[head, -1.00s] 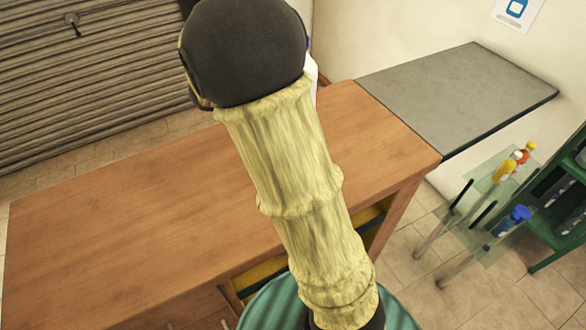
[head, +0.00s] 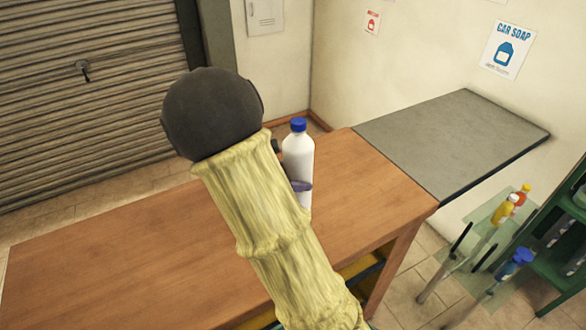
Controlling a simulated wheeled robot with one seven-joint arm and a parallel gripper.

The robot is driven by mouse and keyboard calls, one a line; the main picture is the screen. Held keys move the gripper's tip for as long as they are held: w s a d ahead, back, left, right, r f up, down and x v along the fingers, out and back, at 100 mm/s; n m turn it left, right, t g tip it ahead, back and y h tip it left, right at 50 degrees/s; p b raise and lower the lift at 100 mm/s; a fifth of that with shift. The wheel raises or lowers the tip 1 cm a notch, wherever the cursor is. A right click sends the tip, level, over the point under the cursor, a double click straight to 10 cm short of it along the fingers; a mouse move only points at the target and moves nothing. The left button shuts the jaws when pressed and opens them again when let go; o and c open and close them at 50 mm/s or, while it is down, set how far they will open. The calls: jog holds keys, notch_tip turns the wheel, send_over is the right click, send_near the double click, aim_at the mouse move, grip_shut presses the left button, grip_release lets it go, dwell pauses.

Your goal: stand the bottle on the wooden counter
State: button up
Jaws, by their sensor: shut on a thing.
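A white bottle with a blue cap (head: 298,152) is upright beyond my arm, over the wooden counter (head: 370,195). My gripper (head: 296,186) is mostly hidden behind my own arm; a dark part and a purplish finger show against the bottle's side. It is shut on the bottle. The bottle's base is partly hidden, so I cannot tell whether it touches the counter top.
A grey side table (head: 455,140) adjoins the counter's right end. A glass stand (head: 490,235) with several small bottles and a green shelf (head: 560,225) are at the right. The counter's left part is bare.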

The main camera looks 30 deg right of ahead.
jog(key=shift+f+p, duration=0.8)
jog(key=shift+f, duration=1.2)
jog(key=shift+f, duration=0.1)
jog(key=o, duration=1.8)
jog(key=shift+s, duration=0.1)
jog(key=shift+c, duration=0.2)
jog(key=b+v, duration=0.5)
jog(key=v, duration=0.7)
